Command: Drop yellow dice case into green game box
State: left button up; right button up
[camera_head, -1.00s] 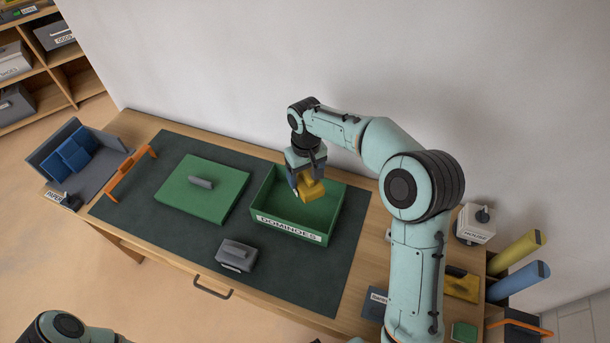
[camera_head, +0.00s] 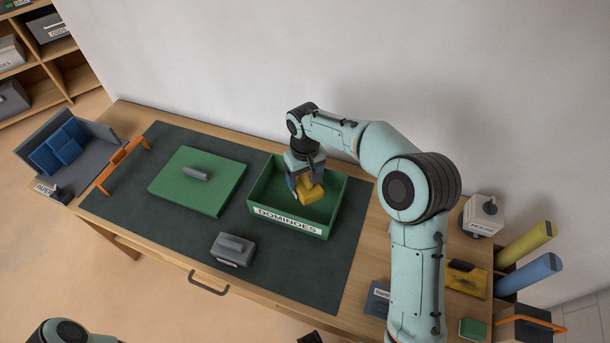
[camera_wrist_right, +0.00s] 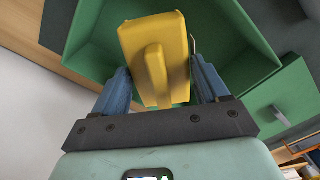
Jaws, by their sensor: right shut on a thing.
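The yellow dice case (camera_head: 311,192) is in my right gripper (camera_head: 305,182), over the open green game box (camera_head: 262,215) labelled DOMINOES. In the right wrist view the case (camera_wrist_right: 153,45) has a raised grip on top. The blue fingers of the gripper (camera_wrist_right: 160,85) stand on either side of this grip, and the green box walls (camera_wrist_right: 235,55) surround the case. I cannot tell how far the case is above the box floor. Only a teal and black part of my left arm shows at the bottom left; its gripper is not seen.
The box stands on a dark mat (camera_head: 290,277) on a wooden desk. A green lid (camera_head: 200,190) with a grey handle lies left of it. A grey case (camera_head: 233,250) sits in front.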

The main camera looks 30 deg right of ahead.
aim_at(305, 176)
jog(key=o, duration=1.2)
jog(key=shift+o, duration=0.2)
pick_arm(q)
jog(key=shift+w+r+p, duration=0.3)
jog(key=shift+r+p, duration=0.25)
jog(key=shift+r, duration=0.05)
jog(key=shift+w+r+p, duration=0.25)
jog(key=shift+r+p, duration=0.25)
jog(key=shift+r, duration=0.1)
pick_arm(e)
notch_tip(305, 176, up, 14)
jog(key=shift+f, duration=0.25)
jog(key=shift+f, duration=0.1)
